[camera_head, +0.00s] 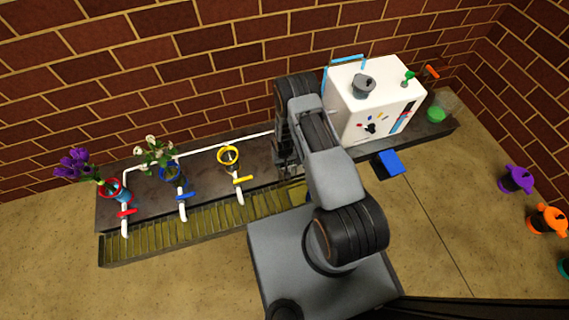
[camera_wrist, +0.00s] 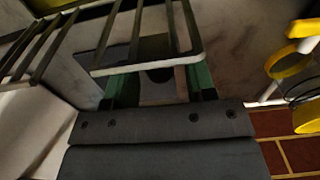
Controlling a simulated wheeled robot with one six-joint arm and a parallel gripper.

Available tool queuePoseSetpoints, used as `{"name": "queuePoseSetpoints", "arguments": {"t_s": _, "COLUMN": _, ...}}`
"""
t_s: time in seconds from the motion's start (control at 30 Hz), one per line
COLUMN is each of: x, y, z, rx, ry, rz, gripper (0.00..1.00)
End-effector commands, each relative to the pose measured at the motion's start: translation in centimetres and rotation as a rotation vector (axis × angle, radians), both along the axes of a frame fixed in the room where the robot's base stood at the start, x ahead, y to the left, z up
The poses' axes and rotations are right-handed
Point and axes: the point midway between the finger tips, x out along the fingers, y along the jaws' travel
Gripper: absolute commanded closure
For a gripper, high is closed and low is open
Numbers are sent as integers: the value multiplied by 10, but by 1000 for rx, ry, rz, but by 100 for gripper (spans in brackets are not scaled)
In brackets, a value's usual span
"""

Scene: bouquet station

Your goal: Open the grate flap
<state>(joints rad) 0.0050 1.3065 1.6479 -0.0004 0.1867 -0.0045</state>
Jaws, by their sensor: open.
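The grate flap (camera_wrist: 147,64), a frame of dark bars with a pale rim, fills the top middle of the wrist view. It looks tilted away from the neighbouring grate bars (camera_wrist: 30,45), but how far open it stands I cannot tell. My gripper (camera_wrist: 160,86) is open, with green-sided fingers spread. The flap's rim passes in front of the fingers, so their far ends lie behind or under it; contact is unclear. In the head view a yellowish panel (camera_head: 297,194), likely the flap, shows beside my arm. My gripper there is mostly hidden by the arm.
The long slatted grate (camera_head: 190,215) runs along the bench front. A yellow ring (camera_head: 228,156) and yellow valve (camera_head: 243,180) stand left of my arm. Flowers stand in the red (camera_head: 110,188) and blue (camera_head: 170,173) rings. A white cabinet (camera_head: 372,95) stands right on the bench.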

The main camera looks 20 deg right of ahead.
Motion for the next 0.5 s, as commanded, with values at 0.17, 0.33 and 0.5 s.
{"name": "queuePoseSetpoints", "arguments": {"t_s": 0.17, "x": 0, "y": 0, "z": 0, "rx": 0, "ry": 0, "rz": 0, "gripper": 49}}
{"name": "queuePoseSetpoints", "arguments": {"t_s": 0.33, "x": 0, "y": 0, "z": 0, "rx": 0, "ry": 0, "rz": 0, "gripper": 59}}
{"name": "queuePoseSetpoints", "arguments": {"t_s": 0.5, "x": 0, "y": 0, "z": 0, "rx": 0, "ry": 0, "rz": 0, "gripper": 75}}
